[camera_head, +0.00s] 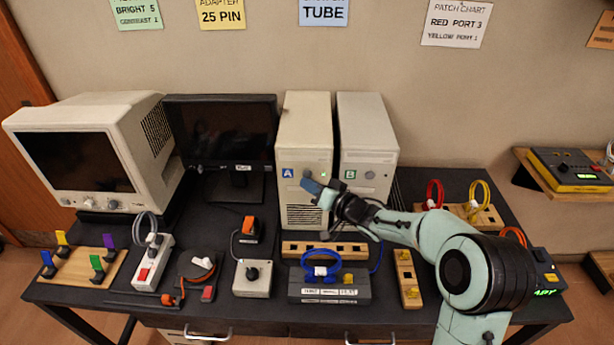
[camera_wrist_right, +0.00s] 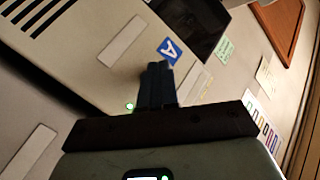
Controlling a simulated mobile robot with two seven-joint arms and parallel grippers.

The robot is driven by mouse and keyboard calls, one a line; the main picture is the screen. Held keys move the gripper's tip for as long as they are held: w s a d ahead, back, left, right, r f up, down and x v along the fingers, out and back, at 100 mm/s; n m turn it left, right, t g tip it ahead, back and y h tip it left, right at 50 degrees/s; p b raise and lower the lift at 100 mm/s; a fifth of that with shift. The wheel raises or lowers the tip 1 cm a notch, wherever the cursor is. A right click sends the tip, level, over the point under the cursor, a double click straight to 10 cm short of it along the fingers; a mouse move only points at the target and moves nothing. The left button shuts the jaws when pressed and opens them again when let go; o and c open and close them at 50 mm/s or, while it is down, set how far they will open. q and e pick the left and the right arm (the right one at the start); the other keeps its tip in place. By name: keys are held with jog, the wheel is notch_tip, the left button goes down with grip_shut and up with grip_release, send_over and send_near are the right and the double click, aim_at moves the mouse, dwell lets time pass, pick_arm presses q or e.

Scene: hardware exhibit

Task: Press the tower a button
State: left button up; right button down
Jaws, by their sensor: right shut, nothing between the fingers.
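Tower A (camera_head: 305,120) is a beige computer tower with a blue "A" label (camera_head: 288,172) on its front. The label also shows in the right wrist view (camera_wrist_right: 170,49). My right gripper (camera_head: 309,183) is shut and empty, its fingertips at the front of tower A, right of and a little below the label. In the right wrist view the closed fingers (camera_wrist_right: 157,80) point at the tower front beside a lit green light (camera_wrist_right: 129,106). The fingers hide tower A's button, and I cannot tell whether they touch it. My left gripper is not in view.
Tower B (camera_head: 367,130), with a green label, stands close at the right. A black monitor (camera_head: 220,125) stands at the left. Below the gripper are a wooden socket strip (camera_head: 325,250) and a grey box with a coiled blue cable (camera_head: 322,270).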

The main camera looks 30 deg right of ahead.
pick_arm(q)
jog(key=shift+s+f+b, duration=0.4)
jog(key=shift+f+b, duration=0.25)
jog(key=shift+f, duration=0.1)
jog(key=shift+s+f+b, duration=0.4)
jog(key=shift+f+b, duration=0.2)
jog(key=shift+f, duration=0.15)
pick_arm(e)
jog(key=s+a, duration=0.3)
jog(key=s, duration=0.2)
jog(key=shift+a, duration=0.1)
